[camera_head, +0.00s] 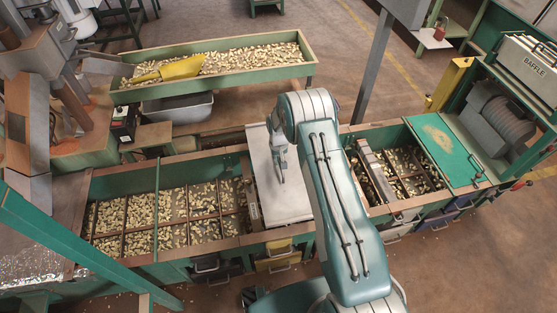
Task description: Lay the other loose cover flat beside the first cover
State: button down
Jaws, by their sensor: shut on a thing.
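A flat grey metal cover (285,204) lies across the middle of the long green hopper, between its left and right nut bins. My gripper (281,178) points down over this cover and is shut. It appears to be on the cover's top or a small handle there; the exact contact is too small to tell. A narrow grey metal piece (372,170) runs along the left side of the right bin; I cannot tell whether it is another cover. A green panel (445,148) with a tan worn patch lies flat at the right end of the hopper.
The left bin (160,207) holds nuts under a dark grid, and the right bin shows nuts too. A long green trough (225,62) with nuts and a yellow scoop (182,69) stands behind. A grey post (373,62) rises behind my arm. The baffle machine (510,100) stands right.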

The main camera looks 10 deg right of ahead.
jog(key=shift+d+f, duration=0.1)
jog(key=shift+f, duration=4.8)
jog(key=shift+f, duration=0.55)
jog(key=c, duration=0.7)
grip_release()
notch_tip(320, 180, up, 12)
jog(key=shift+f, duration=0.1)
jog(key=shift+r, duration=4.05)
